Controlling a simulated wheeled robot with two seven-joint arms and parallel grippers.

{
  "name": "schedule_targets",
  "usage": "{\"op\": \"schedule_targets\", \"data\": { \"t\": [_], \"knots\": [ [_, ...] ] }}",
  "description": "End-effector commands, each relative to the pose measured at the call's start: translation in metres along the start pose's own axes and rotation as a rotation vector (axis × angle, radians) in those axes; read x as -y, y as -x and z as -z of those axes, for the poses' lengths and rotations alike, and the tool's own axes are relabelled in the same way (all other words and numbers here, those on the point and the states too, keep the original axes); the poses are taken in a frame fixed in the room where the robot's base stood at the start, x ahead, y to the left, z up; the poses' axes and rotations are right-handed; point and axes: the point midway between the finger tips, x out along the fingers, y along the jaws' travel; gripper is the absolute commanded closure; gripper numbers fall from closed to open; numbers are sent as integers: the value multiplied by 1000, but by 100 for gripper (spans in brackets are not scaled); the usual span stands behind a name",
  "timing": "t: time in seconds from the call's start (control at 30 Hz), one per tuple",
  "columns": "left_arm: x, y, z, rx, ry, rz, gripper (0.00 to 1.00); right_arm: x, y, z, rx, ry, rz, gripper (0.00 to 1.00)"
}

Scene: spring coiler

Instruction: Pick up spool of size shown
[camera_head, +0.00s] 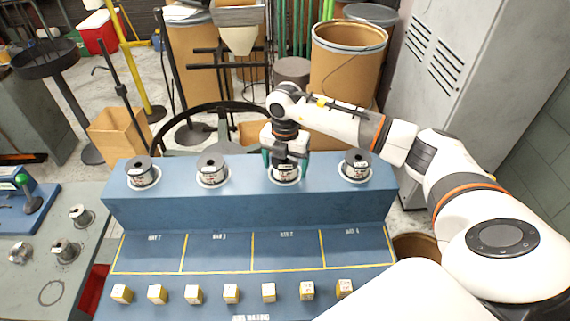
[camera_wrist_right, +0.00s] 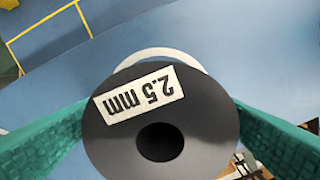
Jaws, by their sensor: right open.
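Several dark wire spools with white labels stand in white rings along the raised blue shelf (camera_head: 250,207): the far-left spool (camera_head: 142,174), the second spool (camera_head: 212,171), the third spool (camera_head: 285,175) and the far-right spool (camera_head: 357,167). My right gripper (camera_head: 284,160) is over the third spool, pointing down. In the right wrist view, its green fingers stand open on either side of the spool (camera_wrist_right: 205,125), which reads "2.5 mm" upside down. Finger contact cannot be told. The other labels are too small to read. My left gripper is not in view.
Below the shelf are yellow-lined bays (camera_head: 218,252) and a row of small wooden blocks (camera_head: 194,295). A grey side table (camera_head: 25,295) at left holds loose spools (camera_head: 66,251). A grey cabinet (camera_head: 470,80) and a cardboard drum (camera_head: 345,70) stand behind.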

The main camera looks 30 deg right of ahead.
Motion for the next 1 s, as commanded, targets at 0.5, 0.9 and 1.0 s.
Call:
{"op": "schedule_targets", "data": {
  "t": [0.5, 0.9, 1.0],
  "knots": [
    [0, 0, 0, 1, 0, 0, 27, 1, 2, 0, -1, 0, 3, 74],
    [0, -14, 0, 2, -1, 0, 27, 2, 38, 1, -4, 0, 8, 74],
    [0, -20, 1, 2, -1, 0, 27, 1, 58, 1, -4, 0, 8, 74]
  ]
}}
